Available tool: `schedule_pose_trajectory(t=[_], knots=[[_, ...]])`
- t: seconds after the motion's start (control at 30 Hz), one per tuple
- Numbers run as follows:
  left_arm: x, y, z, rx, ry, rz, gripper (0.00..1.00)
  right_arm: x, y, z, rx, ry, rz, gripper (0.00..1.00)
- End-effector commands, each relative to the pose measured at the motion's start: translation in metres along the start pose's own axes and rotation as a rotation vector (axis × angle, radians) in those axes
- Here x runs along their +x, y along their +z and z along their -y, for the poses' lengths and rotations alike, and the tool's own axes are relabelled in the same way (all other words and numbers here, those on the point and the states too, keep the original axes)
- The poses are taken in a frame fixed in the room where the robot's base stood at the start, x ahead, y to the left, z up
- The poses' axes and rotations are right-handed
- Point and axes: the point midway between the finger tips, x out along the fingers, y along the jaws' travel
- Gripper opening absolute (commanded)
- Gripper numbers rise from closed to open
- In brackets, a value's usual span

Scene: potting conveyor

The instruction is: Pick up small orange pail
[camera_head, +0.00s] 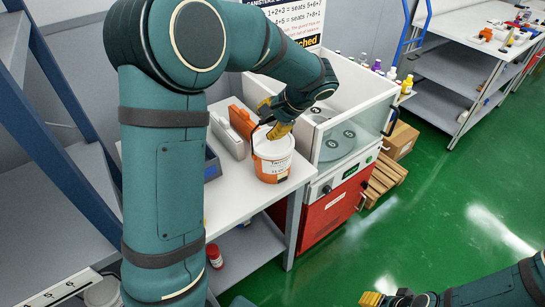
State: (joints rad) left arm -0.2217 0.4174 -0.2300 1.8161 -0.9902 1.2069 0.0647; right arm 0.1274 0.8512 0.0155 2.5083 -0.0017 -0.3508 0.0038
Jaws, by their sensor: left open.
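A white pail with an orange band and label (272,166) stands upright on the white bench; it is the only orange-marked pail I see in the head view. My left gripper (272,118), with yellow fingertips, is open and reaches down over the pail's top rim. The gripper hides part of the rim, and I cannot tell whether a finger touches it. My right gripper (374,299) shows at the bottom edge, low over the floor and far from the pail; its jaw opening is not clear.
An orange case (242,122) and a grey case (226,138) stand behind the pail, with a blue bin (212,164) to its left. A white machine with numbered round lids (338,146) stands close on the right. Green floor (440,200) is open beyond.

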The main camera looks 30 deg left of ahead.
Motion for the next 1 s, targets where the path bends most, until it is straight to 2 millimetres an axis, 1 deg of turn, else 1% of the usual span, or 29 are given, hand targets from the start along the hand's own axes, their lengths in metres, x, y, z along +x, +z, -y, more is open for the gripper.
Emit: schedule_pose_trajectory(t=[0.03, 0.2, 0.23, 0.27, 0.3, 0.37, 0.4, 0.87, 1.0], knots=[[0.0029, 0.0000, 0.0000, 0.000, 0.000, 0.000, 0.49, 0.0009, -0.0001, -0.0003, 0.000, 0.000, -0.001, 0.47], [0.0024, 0.0000, 0.0005, 0.000, -0.001, -0.001, 0.49, 0.0002, -0.0002, 0.0000, 0.000, 0.000, -0.001, 0.47], [0.0023, 0.0000, 0.0005, 0.000, -0.001, -0.001, 0.52, 0.0002, -0.0002, 0.0000, 0.000, 0.000, -0.001, 0.47], [0.0023, 0.0000, 0.0005, 0.000, -0.001, -0.001, 0.41, 0.0002, -0.0002, 0.0000, 0.000, 0.000, -0.001, 0.47], [0.0022, 0.0000, 0.0006, 0.000, -0.001, -0.001, 0.27, 0.0001, -0.0002, 0.0000, 0.000, 0.000, -0.001, 0.47], [0.0022, 0.0000, 0.0005, 0.000, -0.001, -0.001, 0.06, 0.0002, -0.0002, 0.0000, 0.000, 0.000, -0.001, 0.47], [0.0021, 0.0000, 0.0005, 0.000, -0.001, -0.001, 0.00, 0.0002, -0.0002, 0.0000, 0.000, 0.000, -0.001, 0.47], [0.0010, -0.0001, 0.0014, -0.001, -0.002, -0.003, 0.00, 0.0002, -0.0002, -0.0001, 0.000, 0.000, 0.000, 0.47], [-0.0030, 0.0012, 0.0040, -0.002, -0.002, -0.004, 0.00, -0.0013, -0.0002, 0.0005, 0.000, 0.000, 0.000, 0.47]])
